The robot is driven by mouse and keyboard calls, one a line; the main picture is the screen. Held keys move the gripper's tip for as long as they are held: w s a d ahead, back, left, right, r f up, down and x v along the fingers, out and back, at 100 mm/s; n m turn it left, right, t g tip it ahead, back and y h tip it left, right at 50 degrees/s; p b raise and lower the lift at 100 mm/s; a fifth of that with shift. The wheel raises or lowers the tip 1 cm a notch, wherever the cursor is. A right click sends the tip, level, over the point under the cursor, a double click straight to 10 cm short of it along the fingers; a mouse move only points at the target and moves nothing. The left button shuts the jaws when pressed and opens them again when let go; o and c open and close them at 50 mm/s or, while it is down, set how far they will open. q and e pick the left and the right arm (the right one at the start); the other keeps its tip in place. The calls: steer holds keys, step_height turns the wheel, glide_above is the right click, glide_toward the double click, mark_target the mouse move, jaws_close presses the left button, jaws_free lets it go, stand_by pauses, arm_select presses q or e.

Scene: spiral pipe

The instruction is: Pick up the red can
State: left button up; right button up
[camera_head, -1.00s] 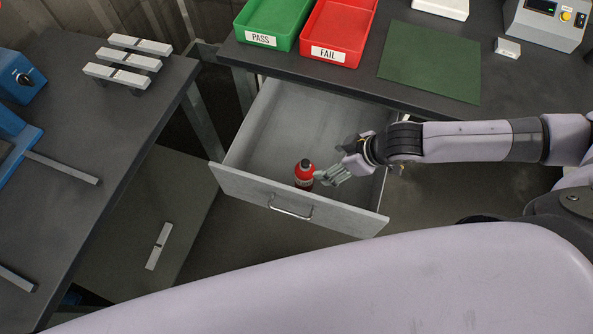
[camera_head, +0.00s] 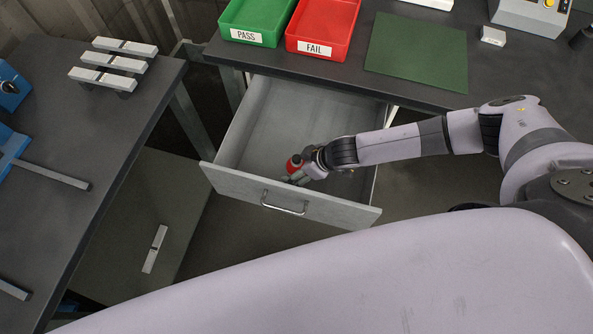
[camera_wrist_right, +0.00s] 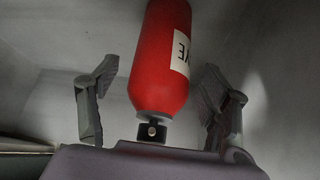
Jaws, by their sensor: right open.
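My right gripper (camera_head: 296,178) is at the can, inside the drawer. In the right wrist view the can (camera_wrist_right: 163,60) lies between the two spread fingers of the gripper (camera_wrist_right: 157,100), with a visible space on each side. It has a white label with dark letters and a dark, narrow end facing the palm. The gripper is open. My left gripper is not in view.
The drawer's front panel with its handle (camera_head: 284,203) and its side walls surround the can. A dark bench (camera_head: 420,90) overhangs the drawer's back, with a green tray (camera_head: 255,38) and a red tray (camera_head: 322,48). The rest of the drawer looks empty.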

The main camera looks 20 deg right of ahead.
steer(key=shift+w+a+f, duration=0.25)
steer(key=shift+f, duration=0.3)
steer(key=shift+c, duration=0.2)
steer(key=c, duration=1.5)
